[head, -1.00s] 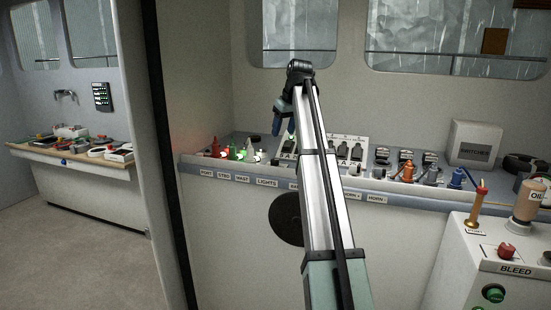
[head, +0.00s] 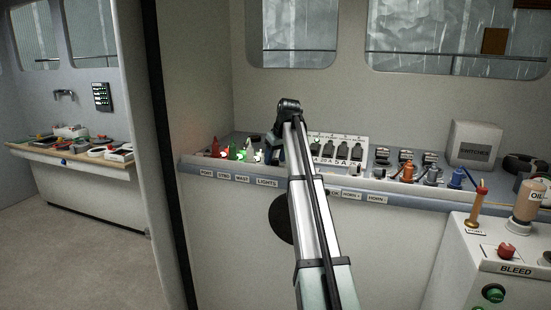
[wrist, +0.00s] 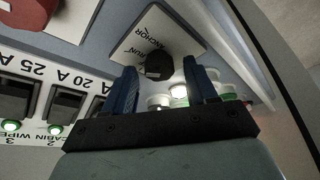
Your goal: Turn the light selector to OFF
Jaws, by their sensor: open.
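The light selector is a dark round knob (wrist: 159,66) on a white plate lettered RUN and ANCHOR in the wrist view. The plate reads upside down, and no OFF marking is legible to me. My gripper (wrist: 160,68) is open, with one blue finger on each side of the knob in the picture. I cannot tell whether either finger touches it. In the head view my gripper (head: 273,152) is low over the console by the LIGHTS label (head: 267,182). The knob is hidden there behind my gripper and arm.
Red, green and white lamps (head: 241,153) stand left of my gripper. A breaker panel (head: 337,149) with several dark switches stands to the right, its switches (wrist: 62,101) close to my fingers. Beyond are several levers (head: 408,172) and a white box (head: 475,144).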

